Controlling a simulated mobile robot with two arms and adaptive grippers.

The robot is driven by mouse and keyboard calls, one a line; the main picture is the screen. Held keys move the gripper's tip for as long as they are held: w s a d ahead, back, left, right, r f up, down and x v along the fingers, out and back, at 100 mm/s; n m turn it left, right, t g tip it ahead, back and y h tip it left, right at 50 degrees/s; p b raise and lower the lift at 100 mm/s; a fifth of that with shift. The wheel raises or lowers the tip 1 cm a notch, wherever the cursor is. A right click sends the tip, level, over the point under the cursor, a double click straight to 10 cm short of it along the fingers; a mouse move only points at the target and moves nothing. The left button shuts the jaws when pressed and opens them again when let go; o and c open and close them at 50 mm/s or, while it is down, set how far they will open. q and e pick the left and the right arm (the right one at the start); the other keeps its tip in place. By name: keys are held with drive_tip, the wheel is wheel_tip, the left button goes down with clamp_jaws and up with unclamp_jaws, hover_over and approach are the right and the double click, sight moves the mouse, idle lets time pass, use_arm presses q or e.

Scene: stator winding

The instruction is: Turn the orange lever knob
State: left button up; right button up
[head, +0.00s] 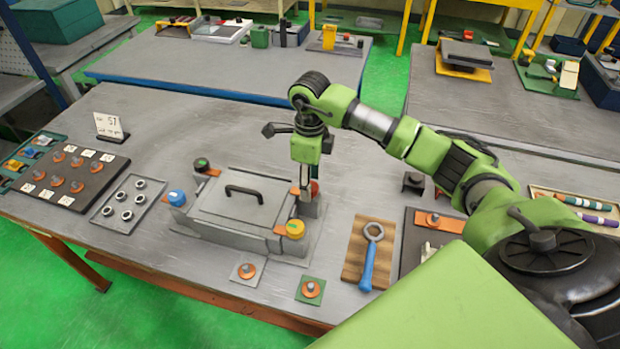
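A grey box (240,204) with a black handle on its lid stands on the table, with coloured knobs at its corners. A yellow-orange knob (295,228) with an orange lever (280,231) is at the front right corner. A red knob (315,188) is at the back right corner, partly hidden by my gripper, with an orange piece (295,191) beside it. My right gripper (305,199) points down at the box's right side, behind the yellow-orange knob and close to the red one. Its fingers look close together; contact and what lies between them are unclear. My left gripper is out of view.
A blue knob (177,197) and a dark green knob (202,164) are on the box's left side. A blue ring wrench (369,262) lies on a wooden board to the right. Small plates with orange discs lie in front. The table behind the box is mostly clear.

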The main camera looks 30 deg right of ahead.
drive_tip(key=shift+f, duration=0.3)
drive_tip(key=c, duration=1.1)
drive_tip(key=shift+o, duration=0.2)
